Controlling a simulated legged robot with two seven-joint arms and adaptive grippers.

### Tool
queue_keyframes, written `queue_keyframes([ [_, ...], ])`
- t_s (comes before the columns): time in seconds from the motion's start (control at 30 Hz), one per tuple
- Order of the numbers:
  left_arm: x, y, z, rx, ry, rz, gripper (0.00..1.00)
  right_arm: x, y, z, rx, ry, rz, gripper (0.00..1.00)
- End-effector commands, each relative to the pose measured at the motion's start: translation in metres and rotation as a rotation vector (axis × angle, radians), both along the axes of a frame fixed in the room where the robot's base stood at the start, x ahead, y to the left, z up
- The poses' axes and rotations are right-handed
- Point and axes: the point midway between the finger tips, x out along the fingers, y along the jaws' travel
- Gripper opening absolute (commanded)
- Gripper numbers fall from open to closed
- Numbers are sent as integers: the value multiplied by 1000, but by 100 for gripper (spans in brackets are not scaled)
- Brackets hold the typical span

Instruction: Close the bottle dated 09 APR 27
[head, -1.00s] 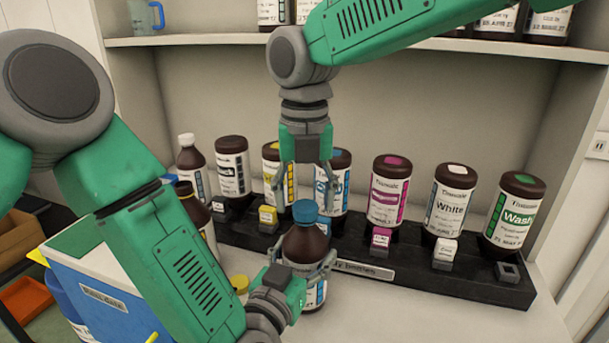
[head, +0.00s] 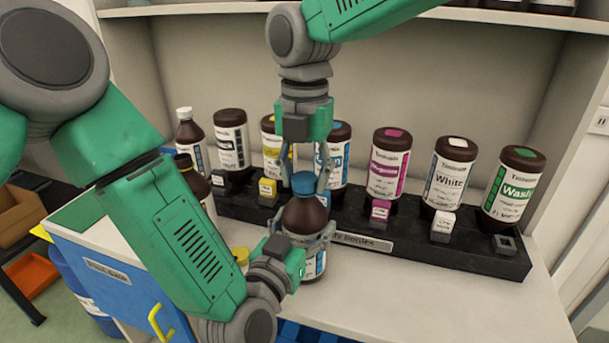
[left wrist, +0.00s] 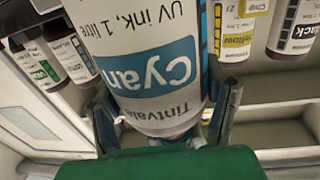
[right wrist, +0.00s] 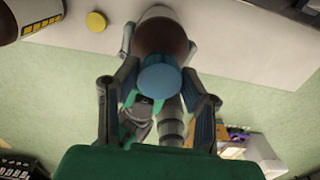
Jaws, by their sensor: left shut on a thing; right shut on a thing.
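A brown bottle (head: 303,216) with a blue cap (head: 308,184) stands upright in front of the rack. The left wrist view shows its cyan label (left wrist: 150,65), reading Cyan, UV ink, 1 litre. No date is readable on it. My left gripper (head: 307,243) is shut around the bottle's body from the front. My right gripper (head: 305,180) points down from above, its fingers shut on the blue cap. The right wrist view shows the cap (right wrist: 160,76) between these fingers, over the bottle top. I cannot tell how tightly the cap sits.
A black rack (head: 460,251) behind holds several inverted ink bottles, including magenta (head: 389,165), white (head: 450,178) and Wash (head: 513,187). A brown bottle (head: 192,175) is partly hidden behind my left arm. A yellow cap (head: 241,256) lies on the counter. The counter at right front is clear.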

Motion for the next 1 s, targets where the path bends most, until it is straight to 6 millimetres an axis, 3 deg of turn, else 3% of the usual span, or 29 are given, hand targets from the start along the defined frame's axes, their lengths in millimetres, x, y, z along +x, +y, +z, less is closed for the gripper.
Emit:
queue_keyframes([
  [0.2, 0, -1, 1, 1, -1, -3, 0, 0, 2, 0, -1, -4, -545, 2],
  [0.4, -1, -2, 1, 1, -2, -5, 0, 0, 2, 0, 2, -3, -915, 2],
  [0.53, -1, -2, 1, 1, -2, -6, 0, 1, 2, 0, 3, -3, -1009, 2],
  [0.8, -1, -3, 1, 1, -2, -8, 0, 1, 3, 0, 5, -3, -1019, 2],
  [0.83, -2, -3, 1, 1, -2, -8, 0, 1, 3, 0, 5, -3, -1018, 40],
  [0.87, -2, -3, 1, 1, -2, -9, 0, 1, 3, 0, 5, -3, -1018, 50],
  [0.9, -2, -3, 1, 1, -2, -8, 0, 1, 3, 0, 5, -3, -1018, 57],
  [1.0, -1, -2, 1, 1, -1, -6, 0, 1, 2, 0, 3, -3, -1018, 57],
])
